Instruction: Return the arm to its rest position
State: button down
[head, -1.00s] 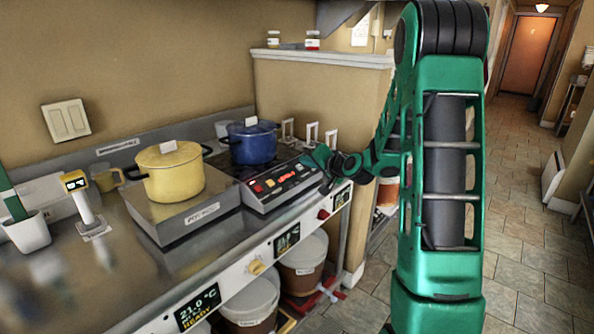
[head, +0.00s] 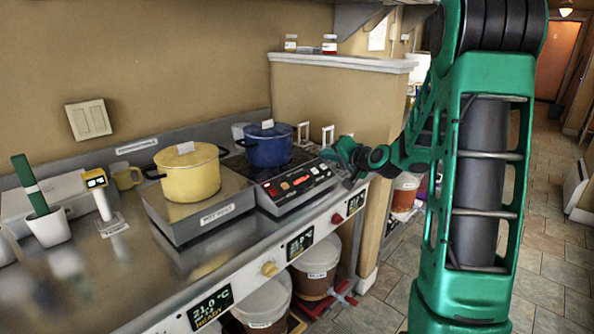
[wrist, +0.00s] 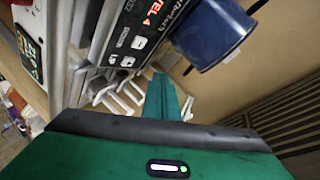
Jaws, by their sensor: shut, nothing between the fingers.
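My green arm rises at the right of the head view, its elbow high and its forearm reaching back toward the counter. My gripper (head: 341,152) is at the right end of the cooktop control panel (head: 297,184). In the wrist view my gripper (wrist: 166,98) points past the panel, with its green fingers together and nothing between them. I cannot tell from the views whether it touches the panel.
A blue pot (head: 268,148) stands on the cooktop, and a yellow pot (head: 188,175) stands on a hot plate (head: 208,218). Lidded buckets (head: 316,268) sit under the counter. A low wall (head: 335,105) stands behind my forearm. The tiled floor (head: 540,240) at right is open.

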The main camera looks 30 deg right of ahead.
jog(key=s+a+f+n+g, duration=0.1)
jog(key=s+g, duration=0.4)
jog(key=s, duration=0.9)
jog(key=s+a+f+n+g, duration=0.2)
jog(key=s+a+g, duration=0.3)
jog(key=s, duration=1)
jog(key=s+a+f+n+g, duration=0.1)
jog(key=s+g, duration=0.3)
jog(key=s, duration=1.1)
jog(key=shift+s+a+f+n+g, duration=0.2)
jog(key=shift+a+f+n+g, duration=0.15)
jog(key=shift+a+f, duration=0.55)
jog(key=shift+w+f+h, duration=0.25)
jog(key=shift+w+h, duration=0.05)
jog(key=shift+w, duration=0.35)
